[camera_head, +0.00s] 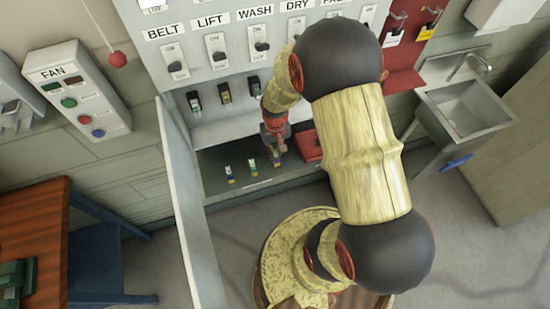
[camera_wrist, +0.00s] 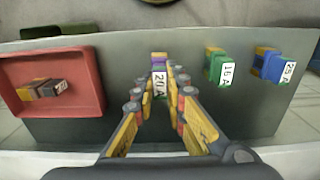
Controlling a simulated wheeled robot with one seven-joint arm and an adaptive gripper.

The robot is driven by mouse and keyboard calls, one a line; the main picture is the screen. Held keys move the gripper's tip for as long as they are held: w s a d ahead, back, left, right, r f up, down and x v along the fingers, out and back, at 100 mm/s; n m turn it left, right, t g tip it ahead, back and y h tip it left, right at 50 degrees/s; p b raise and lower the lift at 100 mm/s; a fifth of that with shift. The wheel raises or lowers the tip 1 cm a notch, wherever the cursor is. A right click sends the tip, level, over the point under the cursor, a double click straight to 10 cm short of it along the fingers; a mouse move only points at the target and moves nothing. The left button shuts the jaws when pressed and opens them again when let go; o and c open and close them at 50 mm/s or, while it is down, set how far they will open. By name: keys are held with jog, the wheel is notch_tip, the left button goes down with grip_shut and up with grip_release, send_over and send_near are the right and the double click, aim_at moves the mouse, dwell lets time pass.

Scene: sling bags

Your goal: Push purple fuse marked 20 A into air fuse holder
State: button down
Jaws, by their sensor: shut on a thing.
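The purple fuse marked 20 A (camera_wrist: 159,80) is between the fingertips of my gripper (camera_wrist: 160,92) in the wrist view, its white label facing the camera. My gripper is shut on it. In the head view my gripper (camera_head: 275,148) is low over the grey shelf, with the fuse's lower end (camera_head: 276,162) just below the fingers. I cannot tell whether the fuse touches the shelf. Fuse holders show on the white panel, under the BELT switch (camera_head: 194,100), the LIFT switch (camera_head: 225,94) and the WASH switch (camera_head: 254,86). No holder labelled air is readable; my arm hides part of the panel.
A red tray (camera_wrist: 90,107) holds a dark fuse (camera_wrist: 45,89). A white side wall (camera_head: 180,190) bounds the shelf (camera_head: 212,180) at left. A sink (camera_head: 465,105) is at right.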

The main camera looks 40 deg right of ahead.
jog(key=shift+r+p, duration=1.1)
jog(key=shift+r, duration=0.65)
